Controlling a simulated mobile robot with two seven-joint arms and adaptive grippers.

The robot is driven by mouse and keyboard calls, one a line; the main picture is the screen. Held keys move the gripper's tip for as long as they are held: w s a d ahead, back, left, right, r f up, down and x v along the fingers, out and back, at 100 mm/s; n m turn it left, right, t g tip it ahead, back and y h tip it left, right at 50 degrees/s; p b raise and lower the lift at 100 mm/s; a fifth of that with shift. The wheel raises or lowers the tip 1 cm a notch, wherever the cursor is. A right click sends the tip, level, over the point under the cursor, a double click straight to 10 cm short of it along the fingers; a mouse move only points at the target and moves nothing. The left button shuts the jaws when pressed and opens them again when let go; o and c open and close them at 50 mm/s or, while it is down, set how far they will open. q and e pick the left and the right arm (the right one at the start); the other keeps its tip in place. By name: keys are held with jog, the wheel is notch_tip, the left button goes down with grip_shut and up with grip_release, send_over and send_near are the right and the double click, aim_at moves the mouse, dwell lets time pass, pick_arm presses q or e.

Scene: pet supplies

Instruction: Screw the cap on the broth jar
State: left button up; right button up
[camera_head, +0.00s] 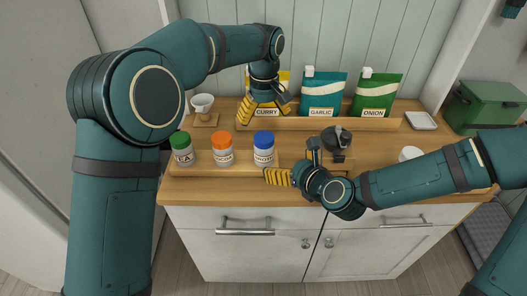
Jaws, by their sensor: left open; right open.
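The broth jar (264,156) is a pale jar with a small, hard-to-read label, third in a row on the counter. A blue cap (264,138) sits on its top; I cannot tell how tightly it is seated. My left gripper (264,108) is open above and behind the jar, pointing down in front of the curry pouch, and appears empty. My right gripper (288,163) is open just to the right of the jar, low near the counter's front; one striped finger reaches below the jar's label. I cannot tell whether it touches the jar.
An orange-capped jar (222,155) and a green-capped jar (183,155) stand left. A teal garlic pouch (321,96) and green onion pouch (376,98) stand behind on a wooden ledge (365,124). A dark round item (337,138) stands right. A green box (484,106) sits far right.

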jog(key=x, duration=1.3)
jog(key=shift+w+a+f, duration=0.2)
jog(key=shift+w+f, duration=0.05)
pick_arm(q)
jog(key=shift+w, duration=0.1)
pick_arm(e)
grip_shut()
pick_arm(q)
jog(key=shift+f+n, duration=0.3)
jog(key=shift+f, duration=0.1)
jog(key=shift+s+d+f+n, duration=0.1)
jog(key=shift+s+f+n, duration=0.1)
jog(key=shift+n, duration=0.3)
jog(key=shift+r+n, duration=0.1)
jog(key=shift+n, duration=0.6)
jog(key=shift+w+a+r+n, duration=0.2)
jog(key=shift+r+n, duration=0.35)
jog(key=shift+n, duration=0.15)
jog(key=shift+f, duration=0.15)
